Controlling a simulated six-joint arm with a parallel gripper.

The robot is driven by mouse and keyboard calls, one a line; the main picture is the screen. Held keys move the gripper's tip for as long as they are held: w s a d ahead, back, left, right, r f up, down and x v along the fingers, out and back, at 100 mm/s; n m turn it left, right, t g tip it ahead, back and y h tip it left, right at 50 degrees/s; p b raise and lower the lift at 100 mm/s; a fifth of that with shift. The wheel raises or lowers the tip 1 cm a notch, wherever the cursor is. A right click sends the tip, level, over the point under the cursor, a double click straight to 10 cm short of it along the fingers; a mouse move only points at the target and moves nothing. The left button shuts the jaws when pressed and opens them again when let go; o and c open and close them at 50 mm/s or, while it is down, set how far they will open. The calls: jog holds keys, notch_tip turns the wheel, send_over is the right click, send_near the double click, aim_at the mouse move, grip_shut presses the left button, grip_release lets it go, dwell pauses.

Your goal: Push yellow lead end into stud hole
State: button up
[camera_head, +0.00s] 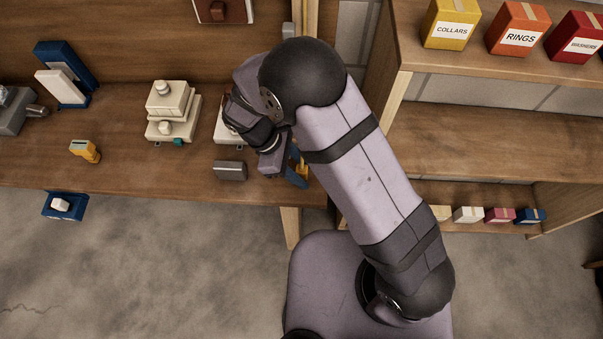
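My gripper (272,163) points down at the front part of the wooden bench, and my wrist and arm cover much of it. I cannot see its fingertips clearly or whether they hold anything. A small yellow piece (302,168) shows just right of the gripper, beside a dark blue piece (296,178); it may be the yellow lead end, but it is too small to be sure. A white unit (222,128) sits behind my wrist, mostly hidden. I cannot make out a stud hole.
A grey block (230,170) lies left of the gripper near the bench (120,172) edge. A cream stacked unit (172,112), a yellow-orange tool (85,151) and a blue-and-white holder (65,75) stand further left. A shelf with labelled boxes (518,28) is at right.

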aim_at(301, 169)
jog(key=shift+c, duration=0.4)
grip_shut()
jog(key=shift+r+p, duration=1.05)
jog(key=shift+r, duration=0.1)
jog(key=shift+r+p, duration=2.15)
jog(key=shift+r, duration=0.25)
